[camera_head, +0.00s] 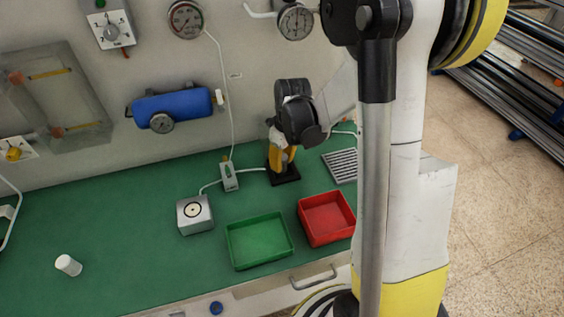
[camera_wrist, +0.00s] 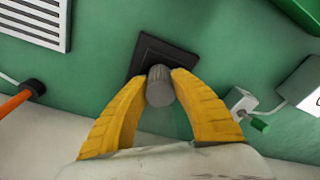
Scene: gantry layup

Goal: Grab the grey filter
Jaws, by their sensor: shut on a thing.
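The grey filter (camera_wrist: 159,87) is a small ribbed cylinder between the yellow fingertips of my gripper (camera_wrist: 160,80) in the wrist view. The fingers touch it on both sides. Behind it is a black square plate (camera_wrist: 149,52) on the green bench. In the head view my gripper (camera_head: 282,164) points down over the black plate (camera_head: 285,178) near the wall. The filter is hidden there by the fingers. I cannot tell whether the filter touches the plate.
A green tray (camera_head: 233,255) and a red tray (camera_head: 309,233) stand at the bench front. A grey box with a round target (camera_head: 195,226) and a small grey fixture (camera_head: 229,182) are left of my gripper. A white cylinder (camera_head: 68,265) lies far left. A slotted plate (camera_head: 342,165) is right.

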